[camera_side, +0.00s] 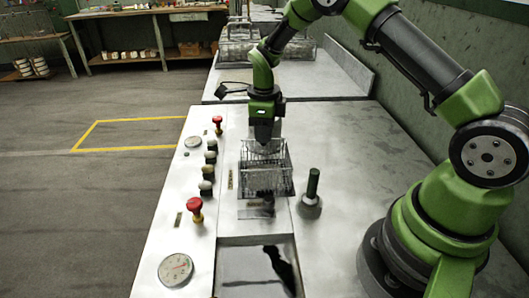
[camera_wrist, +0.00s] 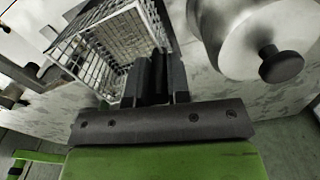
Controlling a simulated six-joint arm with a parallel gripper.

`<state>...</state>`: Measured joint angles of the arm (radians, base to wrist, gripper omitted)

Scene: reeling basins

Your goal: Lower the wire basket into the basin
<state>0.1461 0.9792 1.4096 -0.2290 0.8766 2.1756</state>
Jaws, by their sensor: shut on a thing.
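The wire basket (camera_side: 268,178), an open box of metal mesh, hangs below my gripper (camera_side: 264,140) in the side view. My gripper is shut on the basket, at its upper edge. In the wrist view the dark fingers (camera_wrist: 158,72) meet the near side of the basket (camera_wrist: 98,42), and its open inside looks empty. The basin (camera_side: 228,273) is a rectangular opening at the front of the pale bench, with a dark shape, perhaps a reflection, in it. The basket is behind the basin in the picture and apart from it. The exact height of the basket is hard to tell.
A dark upright handle on a round base (camera_side: 310,204) stands right of the basket. Red knobs (camera_side: 195,207), several dark knobs and a dial (camera_side: 175,269) line the bench's left side. A wire rack (camera_side: 240,48) stands at the back.

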